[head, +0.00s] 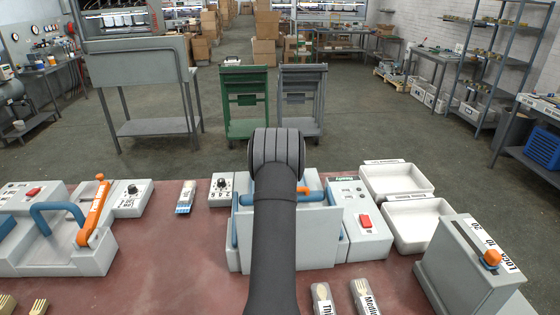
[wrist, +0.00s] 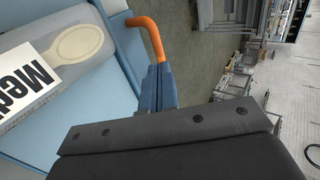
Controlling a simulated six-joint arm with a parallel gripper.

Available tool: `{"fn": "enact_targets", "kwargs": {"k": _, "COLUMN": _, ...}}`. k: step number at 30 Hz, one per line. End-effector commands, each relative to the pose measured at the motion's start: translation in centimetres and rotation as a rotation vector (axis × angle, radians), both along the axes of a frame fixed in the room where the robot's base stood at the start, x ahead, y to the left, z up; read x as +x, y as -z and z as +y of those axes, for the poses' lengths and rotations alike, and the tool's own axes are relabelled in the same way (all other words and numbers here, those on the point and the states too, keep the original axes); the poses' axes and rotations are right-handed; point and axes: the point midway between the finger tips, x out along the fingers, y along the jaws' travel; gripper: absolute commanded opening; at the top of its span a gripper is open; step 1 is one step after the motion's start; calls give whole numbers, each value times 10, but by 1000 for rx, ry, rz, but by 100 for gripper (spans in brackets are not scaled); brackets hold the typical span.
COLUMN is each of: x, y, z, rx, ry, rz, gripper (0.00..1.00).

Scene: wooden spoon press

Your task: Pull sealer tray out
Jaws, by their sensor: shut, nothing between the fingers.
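The sealer (head: 318,255) is a white machine in the middle of the bench, partly hidden behind my arm, with blue parts (head: 316,198) and an orange handle (head: 303,190). In the wrist view, a light blue tray surface (wrist: 128,55) carries a clear pack with a pale wooden spoon (wrist: 78,44) and a label starting "Med". The orange handle (wrist: 150,35) sticks out at the tray's edge. My gripper's dark blue fingers (wrist: 158,72) are shut and empty, just below the handle in the picture. I cannot tell whether they touch it.
A control box with a red button (head: 365,221) and white bins (head: 415,216) stand right of the sealer. A grey machine with an orange knob (head: 491,258) is at the far right. A press with an orange lever (head: 94,212) is at left. Bare red bench (head: 165,250) lies between.

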Motion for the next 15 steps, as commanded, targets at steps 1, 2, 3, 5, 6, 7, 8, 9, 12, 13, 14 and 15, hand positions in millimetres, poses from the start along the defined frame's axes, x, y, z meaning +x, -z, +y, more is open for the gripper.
{"fn": "enact_targets", "kwargs": {"k": 1, "x": -7, "y": -7, "z": 0, "rx": 1, "ry": 2, "rz": -1, "gripper": 0}}
{"fn": "enact_targets", "kwargs": {"k": 2, "x": -12, "y": -10, "z": 0, "rx": 1, "ry": 2, "rz": -1, "gripper": 0}}
{"fn": "enact_targets", "kwargs": {"k": 3, "x": -17, "y": -15, "z": 0, "rx": 0, "ry": 1, "rz": -1, "gripper": 0}}
{"fn": "enact_targets", "kwargs": {"k": 5, "x": -25, "y": -20, "z": 0, "rx": 1, "ry": 1, "rz": 0, "gripper": 0}}
{"fn": "enact_targets", "kwargs": {"k": 6, "x": -31, "y": -25, "z": 0, "rx": 1, "ry": 1, "rz": 0, "gripper": 0}}
{"fn": "enact_targets", "kwargs": {"k": 7, "x": -35, "y": -28, "z": 0, "rx": 2, "ry": 1, "rz": 1, "gripper": 0}}
{"fn": "enact_targets", "kwargs": {"k": 8, "x": -39, "y": -32, "z": 0, "rx": 1, "ry": 1, "rz": 0, "gripper": 0}}
{"fn": "enact_targets", "kwargs": {"k": 9, "x": -45, "y": -36, "z": 0, "rx": 0, "ry": 0, "rz": 1, "gripper": 0}}
{"fn": "enact_targets", "kwargs": {"k": 12, "x": -59, "y": -47, "z": 0, "rx": 0, "ry": 0, "rz": 1, "gripper": 0}}
{"fn": "enact_targets", "kwargs": {"k": 13, "x": -64, "y": -50, "z": 0, "rx": 0, "ry": 0, "rz": 1, "gripper": 0}}
{"fn": "enact_targets", "kwargs": {"k": 14, "x": -68, "y": -54, "z": 0, "rx": 2, "ry": 0, "rz": 1, "gripper": 0}}
{"fn": "enact_targets", "kwargs": {"k": 15, "x": -74, "y": -58, "z": 0, "rx": 1, "ry": 0, "rz": 1, "gripper": 0}}
